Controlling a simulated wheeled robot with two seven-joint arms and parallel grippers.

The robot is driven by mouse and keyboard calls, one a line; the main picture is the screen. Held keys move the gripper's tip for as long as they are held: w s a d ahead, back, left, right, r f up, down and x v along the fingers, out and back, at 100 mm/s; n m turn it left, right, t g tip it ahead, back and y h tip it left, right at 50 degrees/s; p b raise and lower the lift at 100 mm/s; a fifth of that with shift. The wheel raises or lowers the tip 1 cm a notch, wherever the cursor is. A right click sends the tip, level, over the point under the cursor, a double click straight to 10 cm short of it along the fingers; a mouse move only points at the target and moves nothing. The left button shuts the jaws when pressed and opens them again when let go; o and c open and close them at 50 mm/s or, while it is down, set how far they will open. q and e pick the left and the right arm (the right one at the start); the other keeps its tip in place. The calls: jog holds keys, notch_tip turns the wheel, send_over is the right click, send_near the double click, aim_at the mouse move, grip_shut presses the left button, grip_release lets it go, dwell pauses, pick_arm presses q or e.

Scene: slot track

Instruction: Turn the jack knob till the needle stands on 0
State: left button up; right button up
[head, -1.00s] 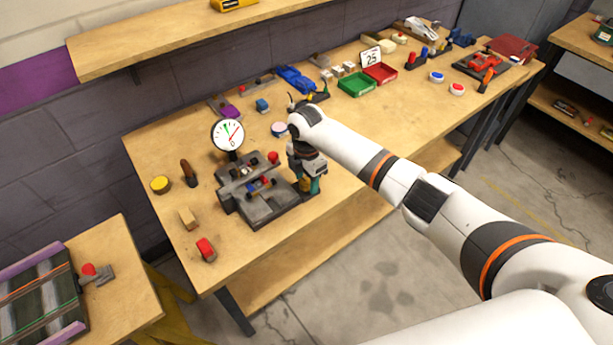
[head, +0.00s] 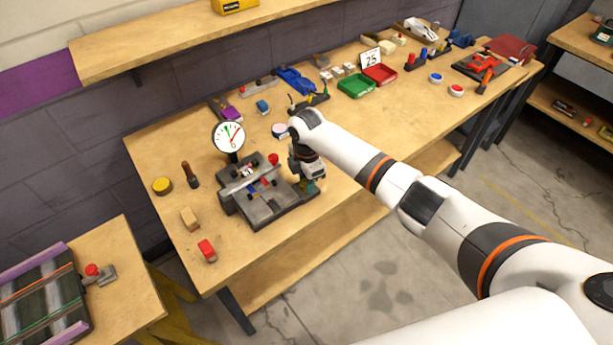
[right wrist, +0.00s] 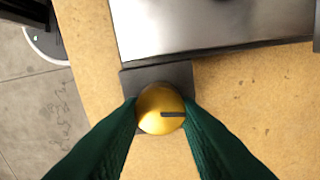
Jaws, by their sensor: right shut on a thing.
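The jack knob (right wrist: 160,108) is a round brass-coloured knob with a dark slot pointing right, on a dark square block beside the grey metal fixture (head: 268,206). My right gripper (right wrist: 160,112) points down with its green fingers shut on the knob from both sides. In the head view the right gripper (head: 310,188) is at the fixture's right end, and the knob is hidden there. The white round dial gauge (head: 228,138) stands behind the fixture. Its red needle points to the upper right, beside a green mark; the exact reading is too small to tell. My left gripper is not seen.
A red-capped block (head: 207,250), a wooden block (head: 190,218), a yellow disc (head: 162,186) and a wooden-handled tool (head: 189,173) lie left of the fixture. Green (head: 356,86) and red (head: 380,74) trays stand farther back. The bench front edge is close to the gripper.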

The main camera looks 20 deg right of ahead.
jog(key=m+p, duration=0.2)
jog(key=shift+r+m, duration=0.2)
jog(key=shift+m, duration=0.2)
jog(key=m+p, duration=0.2)
jog(key=m, duration=0.1)
jog(key=shift+s+m, duration=0.1)
jog(key=shift+m, duration=0.2)
jog(key=m+p, duration=0.3)
jog(key=m, duration=0.3)
jog(key=shift+s+a, duration=0.1)
jog(key=m+p, duration=0.1)
jog(key=m, duration=0.3)
jog(key=shift+f+m, duration=0.1)
jog(key=shift+m, duration=0.3)
jog(key=shift+a+m+p, duration=0.15)
jog(key=shift+m+p, duration=0.5)
jog(key=shift+m, duration=1.75)
jog(key=o, duration=1)
jog(key=shift+c, duration=0.2)
jog(key=shift+f, duration=0.1)
